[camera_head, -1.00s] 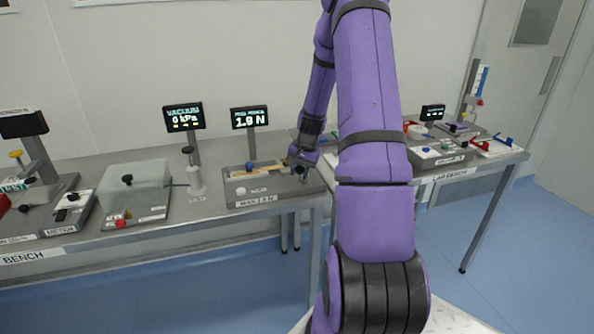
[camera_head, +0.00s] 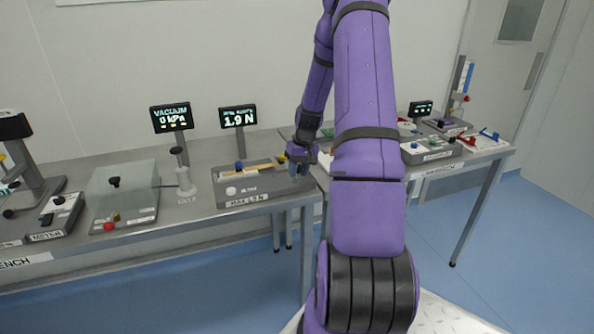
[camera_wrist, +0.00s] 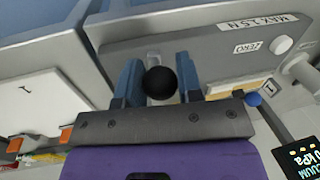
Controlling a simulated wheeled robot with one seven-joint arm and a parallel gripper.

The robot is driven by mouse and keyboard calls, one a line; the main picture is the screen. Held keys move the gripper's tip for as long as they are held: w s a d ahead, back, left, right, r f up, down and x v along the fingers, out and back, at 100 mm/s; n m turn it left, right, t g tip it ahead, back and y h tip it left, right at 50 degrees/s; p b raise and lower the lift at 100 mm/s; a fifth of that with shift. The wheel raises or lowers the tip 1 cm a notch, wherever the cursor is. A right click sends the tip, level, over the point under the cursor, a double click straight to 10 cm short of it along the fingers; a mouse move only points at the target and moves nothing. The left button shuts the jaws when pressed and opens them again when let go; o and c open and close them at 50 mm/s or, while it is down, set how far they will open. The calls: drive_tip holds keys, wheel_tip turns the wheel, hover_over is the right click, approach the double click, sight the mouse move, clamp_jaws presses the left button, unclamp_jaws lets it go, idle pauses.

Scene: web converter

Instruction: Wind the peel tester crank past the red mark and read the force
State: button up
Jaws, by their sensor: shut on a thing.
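The peel tester (camera_head: 270,196) is a grey box at the front of the left bench, with a pale strip and a blue knob (camera_head: 239,166) on top. Its display (camera_head: 238,118) stands behind it and seems to read 1.9 N. My gripper (camera_head: 299,170) is at the tester's right end. In the wrist view, my gripper's blue fingers (camera_wrist: 160,90) are shut around the black crank knob (camera_wrist: 160,81). The crank arm is mostly hidden under the knob and fingers. I cannot make out the red mark.
A vacuum display (camera_head: 171,118) reads 0 kPa, left of the tester's display. A clear-covered box (camera_head: 124,190) and a pale post (camera_head: 184,178) stand left of the tester. A second bench (camera_head: 480,155) with several devices is at the right.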

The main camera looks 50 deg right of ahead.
idle(0.4)
drive_tip(key=o, duration=0.9)
drive_tip(key=shift+r, duration=0.1)
drive_tip(key=r, duration=0.3)
drive_tip(key=d+r, duration=0.1)
drive_tip(key=r, duration=0.3)
drive_tip(key=s+d+r, duration=0.1)
drive_tip(key=r, duration=0.2)
drive_tip(key=shift+r, duration=0.25)
